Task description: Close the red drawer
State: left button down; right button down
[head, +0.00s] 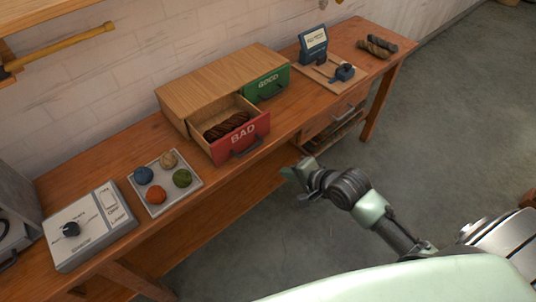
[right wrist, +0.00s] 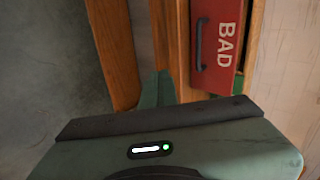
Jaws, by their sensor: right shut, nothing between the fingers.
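The red drawer (head: 240,139), marked BAD, is pulled open from the wooden drawer box (head: 215,77) on the table. A dark brown wool skein (head: 226,125) lies in it. A dark handle sits on its red front, which also shows in the right wrist view (right wrist: 218,45). My right gripper (head: 290,172) is shut and empty. It is in front of the table's edge, to the right of and below the red drawer front in the head view, apart from it. My left gripper is not in view.
The green drawer (head: 267,84) beside it is shut. A tray with wool balls (head: 190,188) and a grey control box (head: 90,228) stand to the left. A small blue display (head: 314,43) and two skeins (head: 377,47) are to the right. The floor in front is clear.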

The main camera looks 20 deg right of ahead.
jog(key=shift+m+y, duration=0.3)
jog(key=shift+y, duration=0.1)
jog(key=w+a, duration=0.1)
jog(key=w, duration=0.2)
jog(key=w+a+f+p, duration=0.1)
jog(key=w+a, duration=0.1)
jog(key=w, duration=0.2)
jog(key=w+a, duration=0.2)
jog(key=w, duration=0.1)
jog(key=shift+w+a+f+p, duration=0.15)
jog(key=shift+w+f+p, duration=0.15)
jog(key=shift+w+f, duration=0.1)
